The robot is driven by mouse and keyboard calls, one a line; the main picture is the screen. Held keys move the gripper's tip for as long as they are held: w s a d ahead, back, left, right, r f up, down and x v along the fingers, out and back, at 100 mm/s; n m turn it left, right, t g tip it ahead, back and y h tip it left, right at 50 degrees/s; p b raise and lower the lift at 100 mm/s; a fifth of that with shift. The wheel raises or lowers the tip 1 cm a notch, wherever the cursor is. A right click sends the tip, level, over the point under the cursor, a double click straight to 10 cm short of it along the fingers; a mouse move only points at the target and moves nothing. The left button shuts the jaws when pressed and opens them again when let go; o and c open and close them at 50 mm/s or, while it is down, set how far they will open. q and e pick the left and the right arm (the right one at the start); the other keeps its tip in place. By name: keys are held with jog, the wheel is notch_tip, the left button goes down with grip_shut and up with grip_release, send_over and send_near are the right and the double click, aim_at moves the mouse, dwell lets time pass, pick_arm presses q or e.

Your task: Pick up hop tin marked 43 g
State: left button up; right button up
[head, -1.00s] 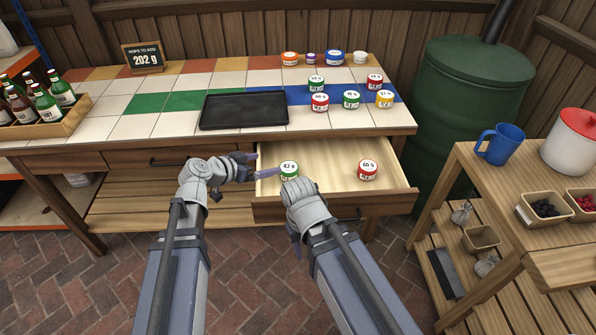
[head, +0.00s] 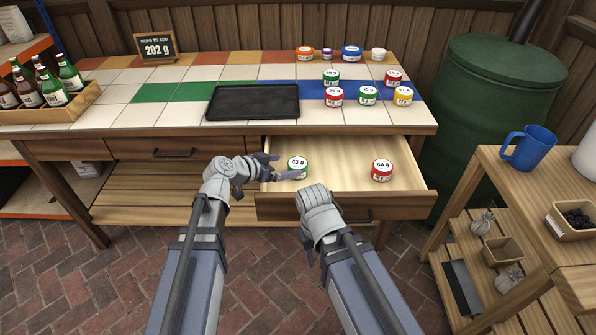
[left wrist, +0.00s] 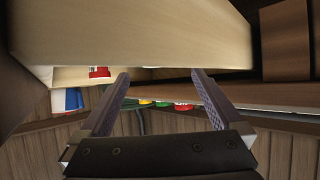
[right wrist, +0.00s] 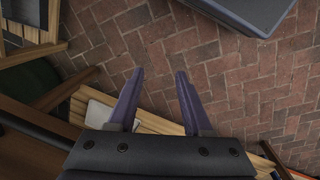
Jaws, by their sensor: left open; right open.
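The hop tin marked 43 g (head: 298,164), green with a white lid, stands upright in the left part of the open drawer (head: 340,152) in the head view. My left gripper (head: 285,166) is open just left of it, with one finger toward its far side and one low in front of it. I cannot tell whether they touch. In the left wrist view the open fingers (left wrist: 160,75) are empty-looking, and I cannot make out the green tin. My right gripper (head: 308,252) is open and empty in front of the drawer; in its wrist view the fingers (right wrist: 157,75) point over bricks.
A red tin (head: 382,172) stands in the drawer's right part. Above, the tiled bench (head: 120,116) carries a black tray (head: 252,103), several other tins, a bottle crate (head: 75,106) and a 202 g sign (head: 156,47). A side table (head: 505,185) stands at right.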

aim_at(295, 165)
pick_arm(q)
jog(key=shift+b+x, duration=1.35)
jog(key=shift+x, duration=1.35)
jog(key=shift+c, duration=0.2)
jog(key=c, duration=1.2)
